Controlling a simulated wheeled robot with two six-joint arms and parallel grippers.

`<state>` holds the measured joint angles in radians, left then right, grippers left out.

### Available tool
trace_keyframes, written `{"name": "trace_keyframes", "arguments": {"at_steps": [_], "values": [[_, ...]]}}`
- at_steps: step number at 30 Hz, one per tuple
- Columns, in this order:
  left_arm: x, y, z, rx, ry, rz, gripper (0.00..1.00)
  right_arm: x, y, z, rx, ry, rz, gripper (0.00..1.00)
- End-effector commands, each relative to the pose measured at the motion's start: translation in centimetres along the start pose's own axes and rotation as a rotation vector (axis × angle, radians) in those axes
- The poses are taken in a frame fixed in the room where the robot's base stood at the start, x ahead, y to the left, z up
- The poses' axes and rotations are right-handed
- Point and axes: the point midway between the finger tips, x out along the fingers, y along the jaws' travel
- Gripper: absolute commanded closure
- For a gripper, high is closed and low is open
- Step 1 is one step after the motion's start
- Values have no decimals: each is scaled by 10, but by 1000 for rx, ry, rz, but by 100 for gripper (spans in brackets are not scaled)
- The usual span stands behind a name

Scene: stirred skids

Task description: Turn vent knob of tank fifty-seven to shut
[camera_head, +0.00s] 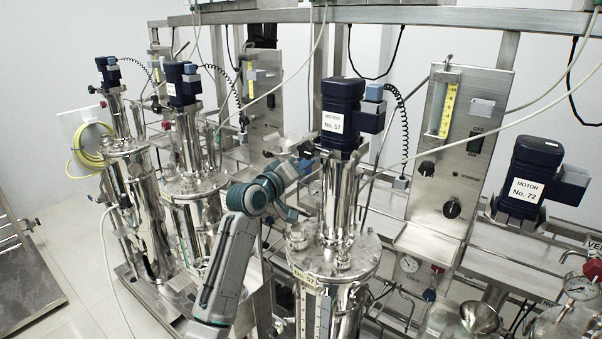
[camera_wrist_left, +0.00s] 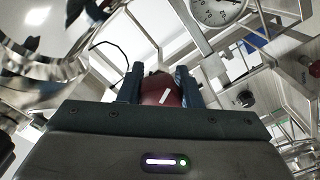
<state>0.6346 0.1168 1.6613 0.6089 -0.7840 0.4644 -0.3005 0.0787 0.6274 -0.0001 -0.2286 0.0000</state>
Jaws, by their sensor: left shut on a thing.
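Tank fifty-seven (camera_head: 350,268) is a shiny steel vessel at the middle of the head view. Its blue motor (camera_head: 342,95) carries a white label reading No. 57. My left gripper (camera_head: 310,152) reaches in beside the tank's upper column, just below the motor, and is partly hidden there. In the left wrist view my left gripper (camera_wrist_left: 160,82) is shut on a dark red knob (camera_wrist_left: 160,92) with a white mark slanting across its face. The knob sits between both fingers. The knob cannot be made out in the head view. My right gripper is not in view.
A dial gauge (camera_wrist_left: 216,10) is close above the fingers in the left wrist view. A steel control panel (camera_head: 460,150) with black knobs stands right of the tank. The motor labelled No. 72 (camera_head: 527,185) is farther right. Coiled cables and hoses hang around the tank.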

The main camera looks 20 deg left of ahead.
Motion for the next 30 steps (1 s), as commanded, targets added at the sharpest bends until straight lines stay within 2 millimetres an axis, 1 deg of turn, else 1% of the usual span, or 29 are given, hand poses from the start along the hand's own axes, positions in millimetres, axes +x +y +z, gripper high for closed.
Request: {"name": "trace_keyframes", "arguments": {"at_steps": [1, 3, 9, 15, 22, 30], "values": [[0, -3, 3, 45, -2, -1, 92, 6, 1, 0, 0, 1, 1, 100], [0, -3, 3, 110, -2, -2, 92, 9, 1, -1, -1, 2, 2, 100], [0, -4, 3, 282, -3, -2, 92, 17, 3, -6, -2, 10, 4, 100], [0, -3, 3, 417, -3, -2, 92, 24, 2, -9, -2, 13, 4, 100], [0, -3, 2, 513, -4, -2, 92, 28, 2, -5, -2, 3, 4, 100], [0, -3, 2, 554, -5, -2, 91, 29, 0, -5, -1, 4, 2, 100]]}}
